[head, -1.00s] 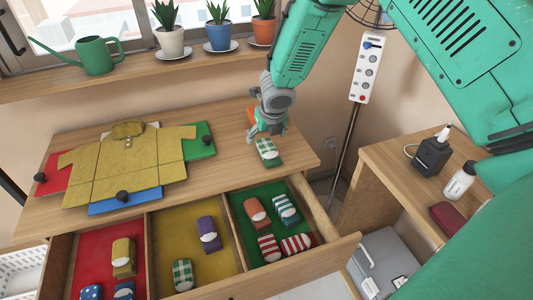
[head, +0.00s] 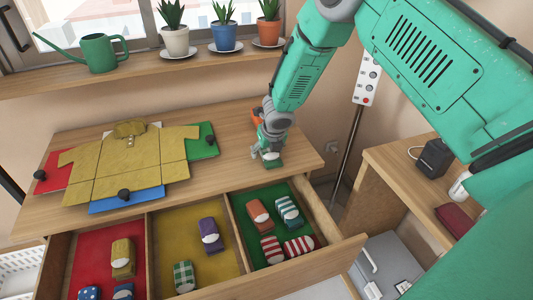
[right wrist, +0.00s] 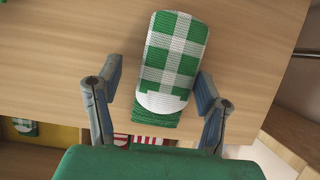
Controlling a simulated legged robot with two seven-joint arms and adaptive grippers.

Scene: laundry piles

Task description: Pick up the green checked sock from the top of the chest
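The green checked sock, a folded green and white bundle, lies on the right end of the chest top (head: 225,130). In the head view my right gripper (head: 268,158) is over it and hides most of it; a green part of the sock (head: 273,164) shows below the fingers. In the right wrist view the sock (right wrist: 172,62) lies between the two spread fingers of the right gripper (right wrist: 158,92). There is a gap to the finger on the left; the finger on the right is close to the sock. My left gripper is not in view.
A yellow folded shirt (head: 130,160) lies on coloured boards at the left of the chest top. The open drawer below has red, yellow and green sections (head: 160,232) holding several folded socks, one also green checked (head: 183,277). A side table (head: 385,160) stands at right.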

